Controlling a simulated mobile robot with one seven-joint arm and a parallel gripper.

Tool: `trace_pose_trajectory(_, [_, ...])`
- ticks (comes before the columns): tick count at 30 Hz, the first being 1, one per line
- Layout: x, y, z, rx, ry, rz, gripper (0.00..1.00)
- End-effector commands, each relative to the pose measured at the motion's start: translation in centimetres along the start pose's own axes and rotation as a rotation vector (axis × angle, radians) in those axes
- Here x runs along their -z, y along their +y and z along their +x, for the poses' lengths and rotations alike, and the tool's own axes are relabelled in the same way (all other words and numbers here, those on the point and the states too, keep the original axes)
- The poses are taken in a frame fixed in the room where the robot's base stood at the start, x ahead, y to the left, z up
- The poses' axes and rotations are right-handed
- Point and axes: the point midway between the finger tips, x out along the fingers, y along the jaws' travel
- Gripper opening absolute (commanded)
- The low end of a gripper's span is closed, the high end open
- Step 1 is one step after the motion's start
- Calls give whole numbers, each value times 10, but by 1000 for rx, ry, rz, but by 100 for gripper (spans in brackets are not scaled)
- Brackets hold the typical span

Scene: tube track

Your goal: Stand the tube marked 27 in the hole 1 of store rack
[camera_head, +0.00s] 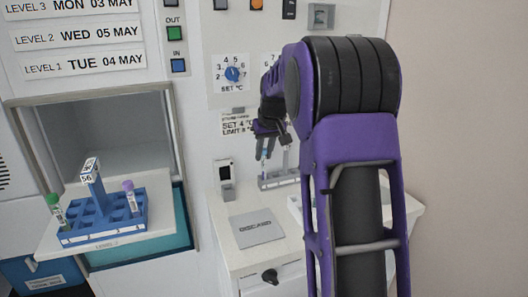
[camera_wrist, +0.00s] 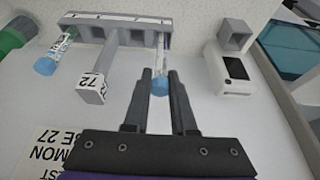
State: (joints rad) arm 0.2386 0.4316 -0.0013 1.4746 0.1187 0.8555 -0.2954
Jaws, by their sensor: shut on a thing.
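My gripper (camera_wrist: 160,78) is shut on a blue-capped tube (camera_wrist: 160,86), held between its fingertips in the wrist view. The tube's other end reaches the grey rack (camera_wrist: 122,22); I cannot tell whether it still sits in a hole. I cannot read its mark. In the head view, my gripper (camera_head: 265,142) is above that grey rack (camera_head: 280,179), partly behind my arm. A blue rack (camera_head: 105,230) with a tall sign post stands on a pulled-out shelf at left; several of its holes look empty. I cannot tell which rack is the store rack.
Green-capped (camera_head: 54,205) and purple-capped (camera_head: 130,196) tubes stand in the blue rack. Another blue-capped tube (camera_wrist: 54,55) is in the grey rack, by a post marked 72 (camera_wrist: 92,88). A grey device (camera_head: 225,180) and a DISCARD plate (camera_head: 257,229) are on the counter.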

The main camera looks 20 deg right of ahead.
Motion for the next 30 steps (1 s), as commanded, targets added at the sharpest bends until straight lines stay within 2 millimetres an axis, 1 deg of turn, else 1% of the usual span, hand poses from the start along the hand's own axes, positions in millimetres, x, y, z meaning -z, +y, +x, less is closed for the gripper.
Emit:
trace_pose_trajectory(9, [-1, 0, 2, 0, 0, 0, 0])
trace_pose_trajectory(10, [-1, 0, 2, 0, 0, 0, 28])
trace_pose_trajectory(14, [-1, 0, 2, 0, 0, 0, 51])
trace_pose_trajectory(15, [-1, 0, 2, 0, 0, 0, 58])
trace_pose_trajectory(30, [-1, 0, 2, 0, 0, 0, 59])
